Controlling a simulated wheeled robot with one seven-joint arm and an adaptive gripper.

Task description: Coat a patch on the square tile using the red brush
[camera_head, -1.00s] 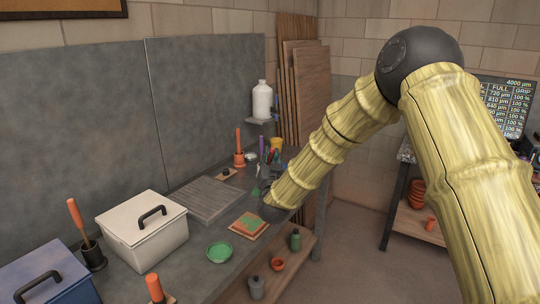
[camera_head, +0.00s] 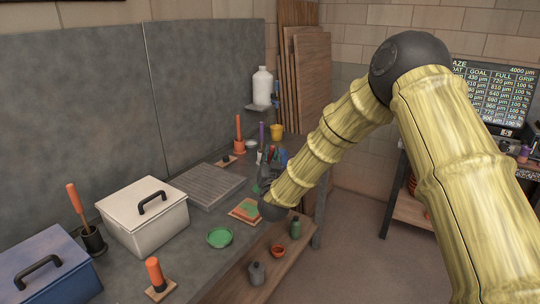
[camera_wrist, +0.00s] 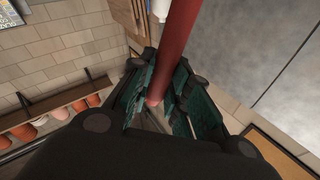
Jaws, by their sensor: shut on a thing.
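The square tile (camera_head: 235,214) lies on a pale board near the bench's front edge, with green and orange areas on its top. My gripper (camera_head: 266,184) is just behind and right of the tile, partly hidden by my arm. In the wrist view my gripper (camera_wrist: 155,98), with teal pads, is shut on the red brush (camera_wrist: 180,45), whose red handle runs up between the fingers. The brush's bristles are hidden, so I cannot tell whether they touch the tile.
A white lidded box (camera_head: 140,222) and a blue lidded box (camera_head: 40,270) stand at the left. An orange-handled tool (camera_head: 154,274) stands in front, another (camera_head: 75,205) in a black pot. A grey ribbed slab (camera_head: 207,185) lies behind the tile. Tools and cups crowd the back.

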